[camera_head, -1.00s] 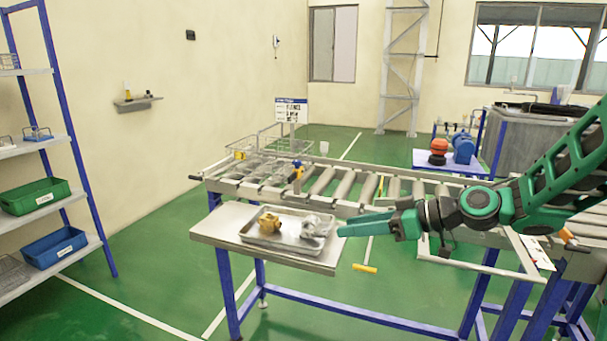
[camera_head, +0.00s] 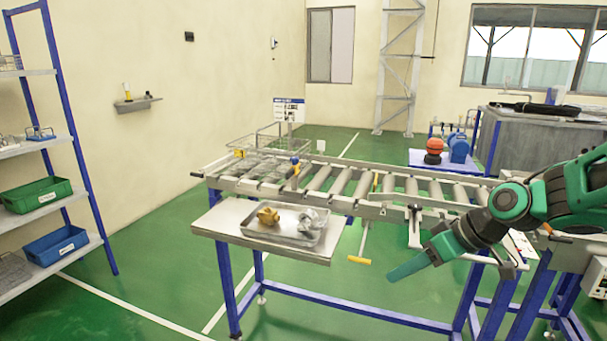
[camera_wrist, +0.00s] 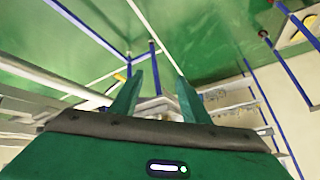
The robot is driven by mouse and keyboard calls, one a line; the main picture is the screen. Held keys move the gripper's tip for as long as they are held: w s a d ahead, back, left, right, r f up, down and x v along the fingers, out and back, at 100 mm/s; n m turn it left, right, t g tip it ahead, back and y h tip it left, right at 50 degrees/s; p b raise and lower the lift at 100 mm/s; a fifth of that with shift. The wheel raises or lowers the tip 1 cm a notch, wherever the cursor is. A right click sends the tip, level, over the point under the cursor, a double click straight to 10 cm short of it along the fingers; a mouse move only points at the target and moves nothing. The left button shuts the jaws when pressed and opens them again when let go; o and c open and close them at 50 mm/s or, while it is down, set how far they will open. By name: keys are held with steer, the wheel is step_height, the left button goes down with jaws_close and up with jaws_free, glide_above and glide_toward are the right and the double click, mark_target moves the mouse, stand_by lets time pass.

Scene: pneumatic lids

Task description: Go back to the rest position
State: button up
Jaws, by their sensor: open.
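My gripper (camera_head: 408,267) is at the right of the head view, pointing down and left. It is in the air to the right of the side table, in front of the roller conveyor. In the wrist view its two green fingers (camera_wrist: 157,92) stand apart with nothing seen held between them. A metal tray (camera_head: 283,223) lies on the side table (camera_head: 226,231). A yellow-brass part (camera_head: 268,216) and a silver part (camera_head: 309,219) lie in the tray, away from my gripper.
The roller conveyor (camera_head: 345,186) runs behind the side table, with a wire basket (camera_head: 262,151) at its left end. A shelf rack (camera_head: 75,140) with a green bin (camera_head: 37,195) and a blue bin (camera_head: 56,247) stands at the left. Green floor between rack and table is clear.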

steer(key=s+d+m+g+h, duration=0.2)
steer(key=s+d+m, duration=0.4)
steer(key=s+d, duration=0.3)
steer(key=s+d+f+m+g+h, duration=0.1)
steer(key=s+d+m+h, duration=0.3)
steer(key=s, duration=1.2)
steer(key=d+m+g, duration=0.1)
steer(key=d+m, duration=0.2)
steer(key=d, duration=0.2)
steer(key=shift+s+g, duration=0.15)
steer(key=shift+g, duration=0.15)
steer(key=shift+w+f, duration=0.25)
steer(key=shift+w, duration=0.4)
